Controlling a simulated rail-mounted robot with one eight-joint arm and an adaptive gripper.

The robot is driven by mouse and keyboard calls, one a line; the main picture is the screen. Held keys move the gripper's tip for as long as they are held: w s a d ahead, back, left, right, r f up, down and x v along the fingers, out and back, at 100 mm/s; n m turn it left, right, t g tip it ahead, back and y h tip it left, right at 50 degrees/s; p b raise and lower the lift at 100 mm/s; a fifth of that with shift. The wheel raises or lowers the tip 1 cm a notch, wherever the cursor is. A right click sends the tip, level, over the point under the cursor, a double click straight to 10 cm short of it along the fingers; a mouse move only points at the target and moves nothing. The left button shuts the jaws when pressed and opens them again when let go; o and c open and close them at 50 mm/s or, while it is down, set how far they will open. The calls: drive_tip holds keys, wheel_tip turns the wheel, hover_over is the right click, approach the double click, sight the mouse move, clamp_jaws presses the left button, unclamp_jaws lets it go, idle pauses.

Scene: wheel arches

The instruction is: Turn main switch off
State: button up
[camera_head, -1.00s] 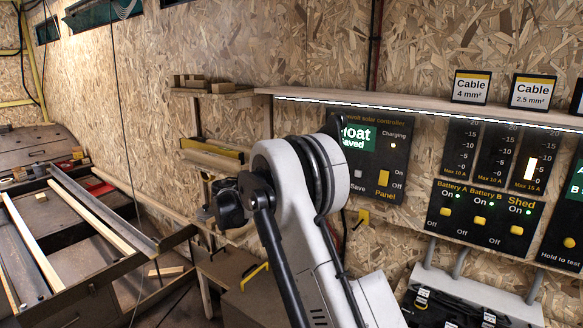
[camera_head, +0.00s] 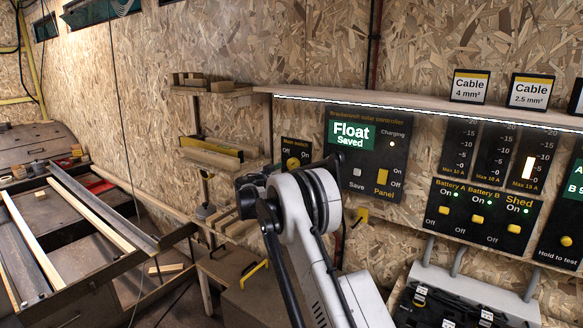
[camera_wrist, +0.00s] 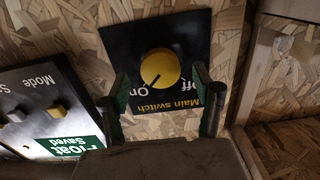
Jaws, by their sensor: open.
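The main switch is a black panel (camera_head: 296,149) on the chipboard wall, left of the solar controller, with "Off" on its left and "On" on its right. Its yellow round knob (camera_head: 293,163) is partly visible there. In the wrist view the panel is upside down, and the knob (camera_wrist: 160,68) shows whole. Its dark mark points down-left, toward the "On" label. My gripper (camera_wrist: 161,74) is open, its two fingers either side of the knob in that view with gaps to both. I cannot tell how far the fingertips are from the panel.
The solar controller (camera_head: 368,160) reads "Float Saved" and sits close beside the switch. Wooden shelves (camera_head: 213,93) with blocks are to the left. A long lit shelf (camera_head: 420,109) runs above the panels. Breaker panels (camera_head: 484,214) are to the right.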

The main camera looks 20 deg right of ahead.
drive_tip(key=shift+x, duration=1.6)
drive_tip(key=c, duration=1.2)
drive_tip(key=shift+o, duration=0.2)
